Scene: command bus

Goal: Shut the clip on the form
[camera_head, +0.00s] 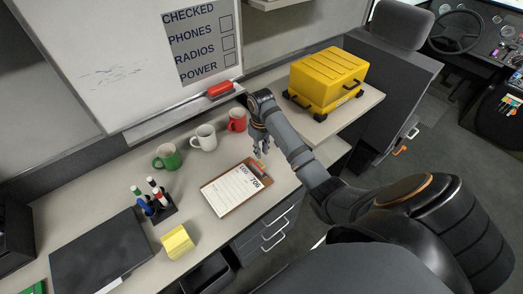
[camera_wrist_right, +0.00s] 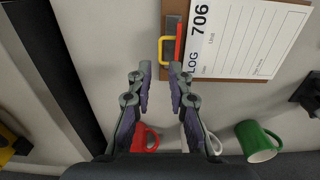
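The clipboard (camera_head: 212,208) lies on the counter with the white form (camera_head: 235,190) on it. Its clip (camera_head: 258,168) is at the end near my right arm. In the right wrist view the clip has a red bar (camera_wrist_right: 179,44) at the form's edge and a yellow loop (camera_wrist_right: 162,50) beside it. I cannot tell how far the clip stands open. My right gripper (camera_head: 262,150) is just beyond the clip, pointing down. In the wrist view its fingers (camera_wrist_right: 157,76) are apart with nothing between them, and the clip is just past the fingertips. My left gripper is not in view.
Red (camera_head: 237,119), white (camera_head: 204,138) and green (camera_head: 166,157) mugs stand behind the clipboard. A pen holder (camera_head: 158,210), a yellow block (camera_head: 177,242) and a black folder (camera_head: 98,255) lie to the left. A yellow case (camera_head: 327,78) sits on the right. The whiteboard ledge (camera_head: 180,114) runs behind.

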